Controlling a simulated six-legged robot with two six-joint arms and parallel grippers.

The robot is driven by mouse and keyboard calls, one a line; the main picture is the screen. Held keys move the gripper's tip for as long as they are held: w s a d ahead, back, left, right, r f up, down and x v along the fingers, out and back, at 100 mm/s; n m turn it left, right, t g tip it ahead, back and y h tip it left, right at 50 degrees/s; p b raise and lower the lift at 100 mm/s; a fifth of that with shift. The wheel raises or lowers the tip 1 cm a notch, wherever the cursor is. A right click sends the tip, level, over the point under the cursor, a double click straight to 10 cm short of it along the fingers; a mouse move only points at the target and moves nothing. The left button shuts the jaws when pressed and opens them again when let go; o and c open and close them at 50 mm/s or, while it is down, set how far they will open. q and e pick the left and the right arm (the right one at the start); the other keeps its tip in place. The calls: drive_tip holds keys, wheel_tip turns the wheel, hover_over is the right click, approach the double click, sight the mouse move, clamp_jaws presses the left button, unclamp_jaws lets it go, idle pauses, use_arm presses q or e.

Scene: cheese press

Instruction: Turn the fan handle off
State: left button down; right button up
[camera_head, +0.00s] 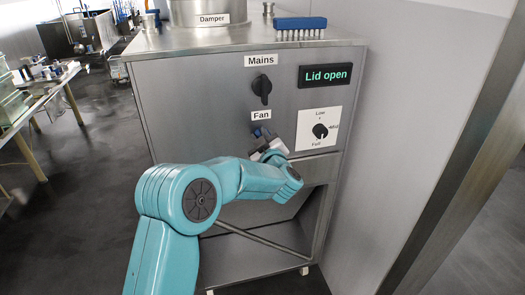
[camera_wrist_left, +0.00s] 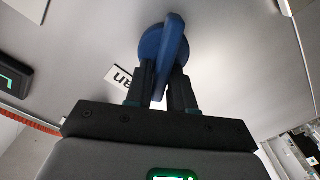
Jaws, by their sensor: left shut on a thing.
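The fan handle (camera_wrist_left: 165,52) is a blue round knob with a raised grip bar on the steel panel. In the left wrist view my left gripper (camera_wrist_left: 163,80) has its two dark fingers on either side of the bar, shut on it. The bar looks slightly tilted in that view. In the head view the blue handle (camera_head: 261,132) shows just below the Fan label (camera_head: 261,115), partly hidden by my left gripper (camera_head: 266,142). My right gripper is not in view.
Above is a black Mains knob (camera_head: 262,87). To the right are a display reading "Lid open" (camera_head: 326,75) and a dial (camera_head: 320,131). A blue brush (camera_head: 300,25) lies on the cabinet top. A grey wall stands close on the right.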

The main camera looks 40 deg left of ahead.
use_arm(q)
drive_tip(key=shift+s+a+f+n+b, duration=0.1)
drive_tip(key=shift+f+n+b, duration=0.25)
drive_tip(key=shift+n+b, duration=1.75)
drive_tip(key=shift+s+f+n+b, duration=0.1)
drive_tip(key=shift+f+n+b, duration=0.3)
drive_tip(key=shift+n+b, duration=1.7)
drive_tip(key=shift+s+a+f+n+b, duration=0.1)
drive_tip(key=shift+f+n+b, duration=0.25)
drive_tip(key=shift+n+b, duration=1.75)
drive_tip(key=shift+m+b, duration=0.6)
drive_tip(key=shift+b, duration=0.05)
drive_tip(key=c, duration=1.1)
unclamp_jaws()
drive_tip(key=shift+r, duration=0.1)
drive_tip(key=shift+c, duration=0.2)
drive_tip(key=v, duration=1.6)
drive_tip(key=shift+s+b, duration=0.15)
drive_tip(key=shift+b, duration=0.15)
drive_tip(key=shift+d, duration=0.1)
